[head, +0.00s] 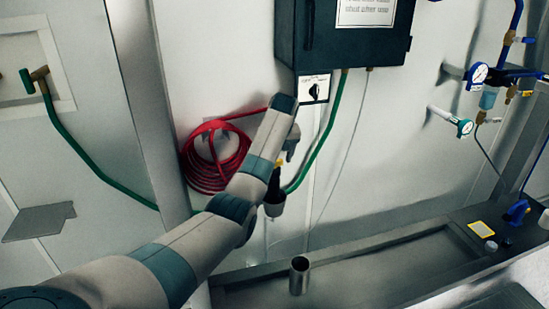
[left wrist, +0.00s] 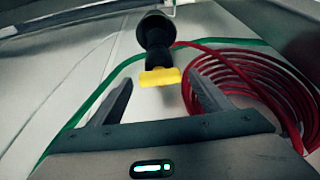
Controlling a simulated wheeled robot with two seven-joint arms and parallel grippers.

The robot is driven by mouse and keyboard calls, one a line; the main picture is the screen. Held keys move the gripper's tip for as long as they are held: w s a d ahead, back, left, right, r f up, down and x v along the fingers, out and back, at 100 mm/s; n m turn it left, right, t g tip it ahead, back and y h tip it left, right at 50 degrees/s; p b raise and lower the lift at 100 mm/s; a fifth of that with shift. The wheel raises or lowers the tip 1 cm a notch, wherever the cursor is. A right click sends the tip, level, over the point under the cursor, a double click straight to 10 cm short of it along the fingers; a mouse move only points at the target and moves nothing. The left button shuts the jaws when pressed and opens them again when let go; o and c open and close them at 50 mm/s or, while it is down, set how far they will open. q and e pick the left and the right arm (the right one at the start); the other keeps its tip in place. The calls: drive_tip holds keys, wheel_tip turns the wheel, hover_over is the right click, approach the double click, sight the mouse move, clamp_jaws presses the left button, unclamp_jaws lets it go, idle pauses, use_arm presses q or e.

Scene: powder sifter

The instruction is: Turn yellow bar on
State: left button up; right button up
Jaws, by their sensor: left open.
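The yellow bar (left wrist: 160,77) is a short flat handle on a dark fitting (left wrist: 157,34) in the left wrist view. In the head view only a small yellow bit (head: 281,163) of it shows beside my left arm. My left gripper (left wrist: 159,86) is open, with one finger on each side of the bar's lower edge and gaps visible at both sides. Nothing is held. In the head view my left gripper (head: 290,148) is partly hidden by its own wrist. My right gripper is in neither view.
A coiled red hose (head: 214,158) hangs on the wall close to my left arm. A green hose (head: 328,135) runs down beside the fitting. A dark cabinet (head: 345,35) with a knob switch (head: 314,90) is above. A metal cup (head: 299,275) stands below at the trough (head: 390,252).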

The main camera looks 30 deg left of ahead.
use_arm(q)
drive_tip(key=c, duration=1.1)
drive_tip(key=shift+m, duration=0.4)
drive_tip(key=m, duration=0.2)
drive_tip(key=m+t+h, duration=0.1)
drive_tip(key=m, duration=0.1)
drive_tip(key=shift+s+a, duration=0.15)
drive_tip(key=shift+a, duration=0.05)
drive_tip(key=m+h, duration=0.1)
drive_tip(key=m, duration=0.1)
drive_tip(key=m+h, duration=0.1)
drive_tip(key=m, duration=0.1)
drive_tip(key=shift+a+m+t, duration=0.15)
drive_tip(key=shift+m+t, duration=0.15)
drive_tip(key=shift+t, duration=0.1)
drive_tip(key=m+h, duration=0.2)
drive_tip(key=m, duration=0.2)
drive_tip(key=shift+a+m, duration=0.15)
drive_tip(key=shift+m, duration=0.15)
drive_tip(key=shift+m+g+h+b, duration=0.35)
drive_tip(key=shift+m+g+h, duration=0.2)
drive_tip(key=shift+m, duration=1.35)
